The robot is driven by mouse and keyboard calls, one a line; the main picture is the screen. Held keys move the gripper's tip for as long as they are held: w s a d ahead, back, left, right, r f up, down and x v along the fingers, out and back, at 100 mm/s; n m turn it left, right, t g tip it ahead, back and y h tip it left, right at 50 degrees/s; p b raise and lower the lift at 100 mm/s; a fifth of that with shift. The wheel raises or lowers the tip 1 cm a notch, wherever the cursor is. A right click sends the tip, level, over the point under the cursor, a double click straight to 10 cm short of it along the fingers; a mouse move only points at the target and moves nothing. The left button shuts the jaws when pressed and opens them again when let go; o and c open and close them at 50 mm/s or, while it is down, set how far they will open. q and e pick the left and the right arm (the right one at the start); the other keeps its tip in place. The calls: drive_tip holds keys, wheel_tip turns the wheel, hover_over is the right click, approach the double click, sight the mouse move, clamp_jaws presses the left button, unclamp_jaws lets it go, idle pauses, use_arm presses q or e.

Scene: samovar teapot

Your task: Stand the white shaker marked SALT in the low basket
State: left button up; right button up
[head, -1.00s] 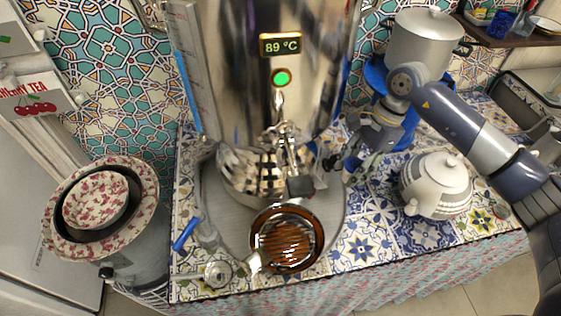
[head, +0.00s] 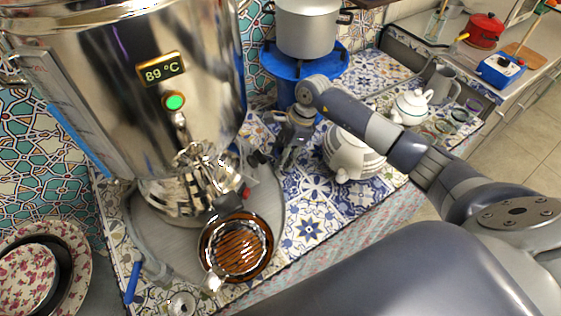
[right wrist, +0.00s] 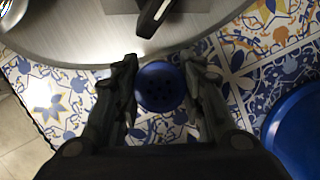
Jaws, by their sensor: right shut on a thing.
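My right gripper (head: 284,164) is low over the tiled counter, just right of the samovar's round tray. In the right wrist view its fingers (right wrist: 160,62) stand on both sides of a shaker (right wrist: 160,88) and are shut on it. I see the shaker from above: a round, dark blue top with several small holes. Its body and any marking are hidden, so I cannot tell whether it is the SALT one. In the head view my gripper hides it. I cannot make out the low basket in any view. My left gripper is not in view.
The large steel samovar (head: 130,95) stands on a grey tray (head: 262,215), with an amber glass bowl (head: 238,247) in front. A striped white teapot (head: 347,158) is close right of my gripper. A pot (head: 307,28) on a blue stand (head: 320,70) is behind.

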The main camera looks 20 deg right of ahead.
wheel_tip(320, 180, down, 3)
drive_tip(key=shift+s+a+f+p, duration=0.1)
drive_tip(key=shift+p, duration=0.2)
drive_tip(key=shift+f, duration=0.25)
drive_tip(key=shift+f, duration=0.1)
drive_tip(key=shift+f+b, duration=0.1)
drive_tip(key=shift+b, duration=0.2)
drive_tip(key=o, duration=1.1)
